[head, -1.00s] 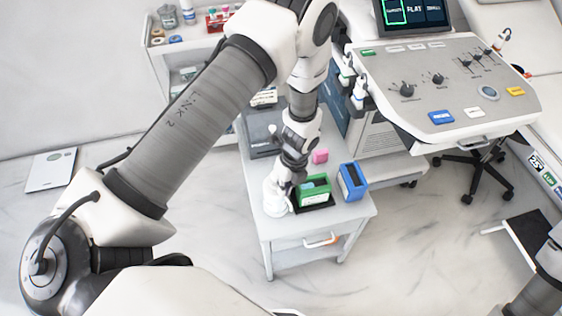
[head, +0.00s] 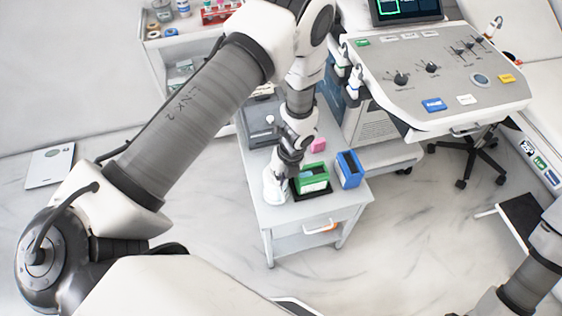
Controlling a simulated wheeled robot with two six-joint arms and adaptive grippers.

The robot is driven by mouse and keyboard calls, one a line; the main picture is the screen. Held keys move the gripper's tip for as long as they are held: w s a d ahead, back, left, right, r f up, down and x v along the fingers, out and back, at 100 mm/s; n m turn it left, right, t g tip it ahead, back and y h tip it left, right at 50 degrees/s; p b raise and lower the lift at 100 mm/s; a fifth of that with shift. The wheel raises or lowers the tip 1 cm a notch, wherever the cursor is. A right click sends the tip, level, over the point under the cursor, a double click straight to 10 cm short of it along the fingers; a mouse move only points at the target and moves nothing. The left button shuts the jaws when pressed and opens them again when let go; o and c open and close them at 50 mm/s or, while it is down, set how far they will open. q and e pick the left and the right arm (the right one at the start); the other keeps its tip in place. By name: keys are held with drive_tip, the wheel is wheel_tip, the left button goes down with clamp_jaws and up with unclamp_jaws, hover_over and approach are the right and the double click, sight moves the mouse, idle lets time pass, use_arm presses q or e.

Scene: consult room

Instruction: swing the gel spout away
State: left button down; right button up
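A white bottle (head: 274,186), which looks like the gel dispenser, stands at the left front of a small white cart (head: 270,215). Its spout is not clear, being small and partly behind my gripper. My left gripper (head: 287,170) points down beside the bottle's top, between it and a green box (head: 313,178). The fingers are dark and small here, so I cannot tell whether they are open or touching the bottle. My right arm shows only at the lower right edge, and its gripper is out of view.
A blue box (head: 349,169) and a pink block (head: 318,145) sit on the cart, with a dark grey device (head: 262,122) behind. An ultrasound console (head: 440,80) stands to the right. A shelf unit (head: 180,45) is at the back left.

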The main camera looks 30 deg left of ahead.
use_arm(q)
drive_tip(key=c, duration=1.3)
unclamp_jaws()
drive_tip(key=shift+s+f, duration=0.2)
drive_tip(key=shift+o, duration=0.2)
drive_tip(key=shift+w, duration=0.15)
drive_tip(key=shift+r, duration=0.1)
wheel_tip(320, 180, up, 12)
drive_tip(key=w+d, duration=0.1)
drive_tip(key=shift+w+d+f, duration=0.25)
drive_tip(key=shift+w, duration=0.1)
